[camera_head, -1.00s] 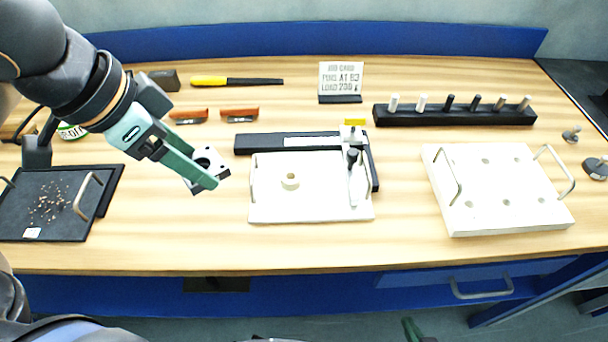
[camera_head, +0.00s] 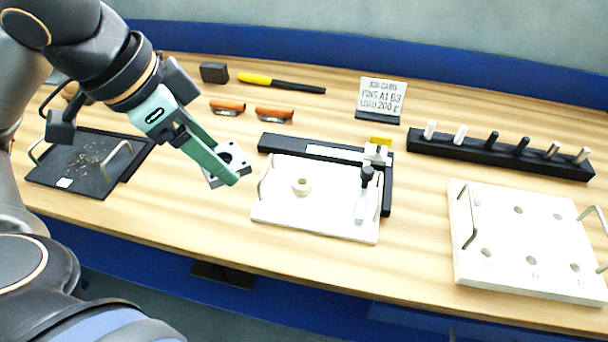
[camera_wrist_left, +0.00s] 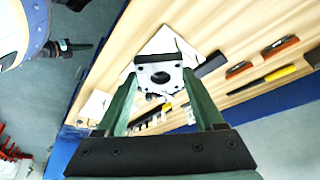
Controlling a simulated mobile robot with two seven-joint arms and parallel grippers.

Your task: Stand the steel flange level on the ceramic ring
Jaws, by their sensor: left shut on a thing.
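The steel flange (camera_head: 238,150) is a grey plate with a central hole and small bolt holes. My left gripper (camera_head: 225,170) is shut on it and holds it above the table, left of the white board. The left wrist view shows the flange (camera_wrist_left: 147,70) between the two green fingers, partly covered by them. I cannot tell how level it is. The ceramic ring (camera_head: 302,193), a small cream ring, sits on the white board (camera_head: 330,215), to the right of the flange and apart from it.
A black bar with a clamp (camera_head: 365,205) borders the white board's back and right. A dark tray (camera_head: 45,170) with handles is left. A pin rack (camera_head: 500,155), job card (camera_head: 382,97) and holed white block (camera_head: 520,250) are right. Bare wood lies around the white board.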

